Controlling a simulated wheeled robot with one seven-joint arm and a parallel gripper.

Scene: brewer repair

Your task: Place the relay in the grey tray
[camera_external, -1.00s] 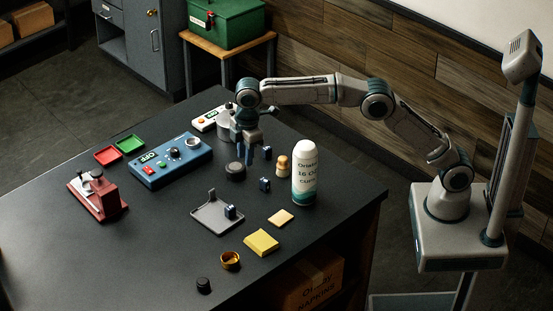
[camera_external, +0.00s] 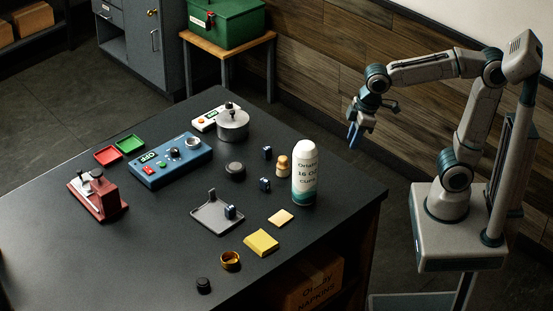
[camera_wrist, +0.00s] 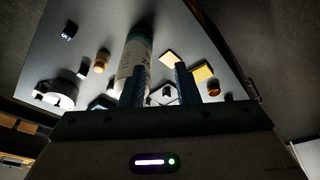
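Three small dark-blue blocks look like relays. One relay (camera_external: 230,212) stands in the right part of the grey tray (camera_external: 205,217). The other two, a far block (camera_external: 267,152) and a nearer block (camera_external: 264,184), stand on the table left of the white can. I cannot tell them apart by kind. My gripper (camera_external: 354,135) hangs in the air beyond the table's right edge, away from all of them. The wrist view shows its two fingers apart (camera_wrist: 162,80), with nothing held between them.
A tall white can (camera_external: 304,175) and a wooden peg figure (camera_external: 283,167) stand near the relays. A yellow sponge (camera_external: 261,242), pale pad (camera_external: 281,217) and brass ring (camera_external: 230,261) lie near the tray. A blue control box (camera_external: 172,160) and red press (camera_external: 97,195) stand farther left.

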